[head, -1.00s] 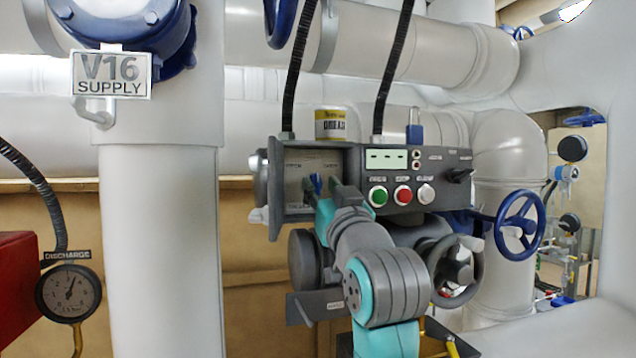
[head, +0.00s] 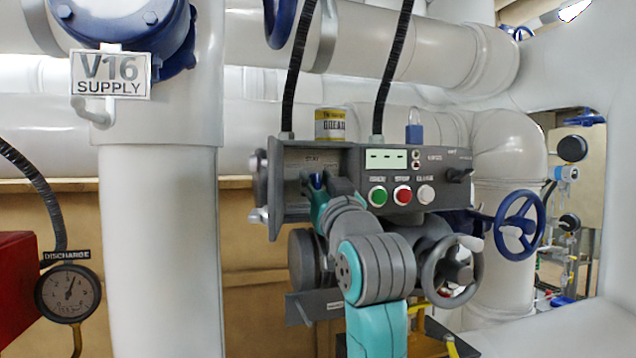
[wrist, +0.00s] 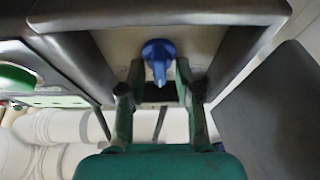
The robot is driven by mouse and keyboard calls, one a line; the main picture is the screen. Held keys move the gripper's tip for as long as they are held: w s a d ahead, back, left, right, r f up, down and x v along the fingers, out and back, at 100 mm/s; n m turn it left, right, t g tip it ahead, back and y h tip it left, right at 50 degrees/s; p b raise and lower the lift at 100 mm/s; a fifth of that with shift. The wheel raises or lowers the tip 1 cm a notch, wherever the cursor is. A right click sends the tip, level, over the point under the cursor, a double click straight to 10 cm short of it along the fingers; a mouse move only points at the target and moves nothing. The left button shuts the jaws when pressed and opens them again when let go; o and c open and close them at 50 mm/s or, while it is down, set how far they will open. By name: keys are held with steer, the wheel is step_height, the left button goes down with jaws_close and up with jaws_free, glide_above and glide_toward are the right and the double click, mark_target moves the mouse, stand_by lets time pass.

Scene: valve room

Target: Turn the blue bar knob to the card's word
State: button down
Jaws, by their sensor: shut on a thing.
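The blue bar knob (wrist: 158,52) sits on the back panel inside the open grey box (head: 290,200). In the wrist view its bar points toward my gripper (wrist: 157,72), with one finger on each side of it. In the head view only a small blue part of the knob (head: 317,181) shows beside my gripper (head: 322,186), which reaches into the box. My gripper is shut on the knob. I cannot make out a card with a word in these views.
Right of the box is a panel with a display (head: 386,159), a green button (head: 378,196), a red button (head: 403,194) and a white button (head: 426,194). A grey handwheel (head: 432,272) is below. The box's side walls stand close around my gripper.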

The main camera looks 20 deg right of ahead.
steer(key=shift+n+y, duration=0.4)
steer(key=shift+n, duration=0.1)
steer(key=n+y, duration=0.2)
steer(key=n, duration=0.2)
steer(key=n+g+y, duration=0.1)
steer(key=n+y, duration=0.1)
steer(key=n, duration=0.2)
steer(key=shift+a, duration=0.1)
steer(key=n+g+y, duration=0.1)
steer(key=n, duration=0.2)
steer(key=n+g+y, duration=0.1)
steer(key=n, duration=0.2)
steer(key=shift+a+f+n, duration=0.15)
steer(key=shift+f+n, duration=0.05)
steer(key=shift+n, duration=0.2)
steer(key=c, duration=1.2)
jaws_free()
steer(key=shift+s, duration=0.1)
